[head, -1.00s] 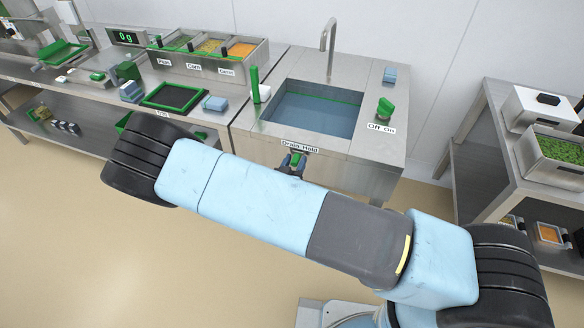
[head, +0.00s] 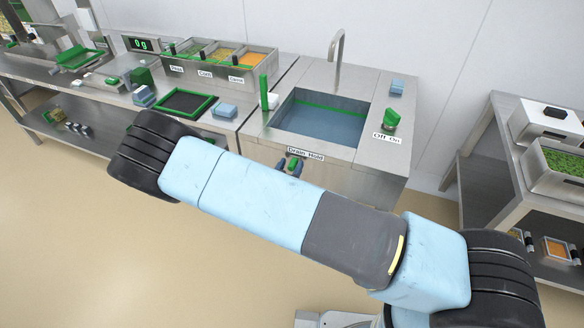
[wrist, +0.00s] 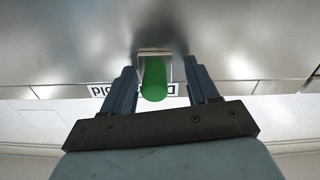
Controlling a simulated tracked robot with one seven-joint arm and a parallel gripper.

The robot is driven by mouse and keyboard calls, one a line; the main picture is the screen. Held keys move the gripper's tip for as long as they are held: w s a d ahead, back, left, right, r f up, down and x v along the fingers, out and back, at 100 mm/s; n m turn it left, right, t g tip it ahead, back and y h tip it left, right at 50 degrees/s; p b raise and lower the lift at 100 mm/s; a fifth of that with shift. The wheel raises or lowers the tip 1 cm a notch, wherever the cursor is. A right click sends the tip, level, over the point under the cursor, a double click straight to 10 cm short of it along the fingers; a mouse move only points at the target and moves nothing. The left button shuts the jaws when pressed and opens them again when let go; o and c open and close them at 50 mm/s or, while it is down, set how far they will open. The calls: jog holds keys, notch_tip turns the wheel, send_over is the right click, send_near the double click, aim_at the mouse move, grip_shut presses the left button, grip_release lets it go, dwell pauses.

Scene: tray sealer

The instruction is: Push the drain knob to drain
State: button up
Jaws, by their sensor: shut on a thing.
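The green drain knob (head: 293,163) is on the front face of the steel sink cabinet, below the "Drain Hold" label (head: 306,153). It sits nearer the "Drain" end of the label. My gripper (head: 290,168) is at the knob, its dark blue-grey fingers shut on it from both sides. In the wrist view the knob (wrist: 153,82) stands out from a small metal plate between the two fingers of my gripper (wrist: 163,88). The label shows upside down and partly hidden behind the knob. The sink basin (head: 322,122) holds bluish water.
A faucet (head: 337,60) and a green "Off On" knob (head: 391,120) are on the sink top. A green upright handle (head: 264,92) stands at the basin's left. A counter with a green-framed tray (head: 212,104) is left. A steel shelf (head: 497,184) is right.

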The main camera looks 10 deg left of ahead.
jog(key=shift+s, duration=0.1)
jog(key=v, duration=1.3)
jog(key=shift+s, duration=0.3)
jog(key=shift+w, duration=0.1)
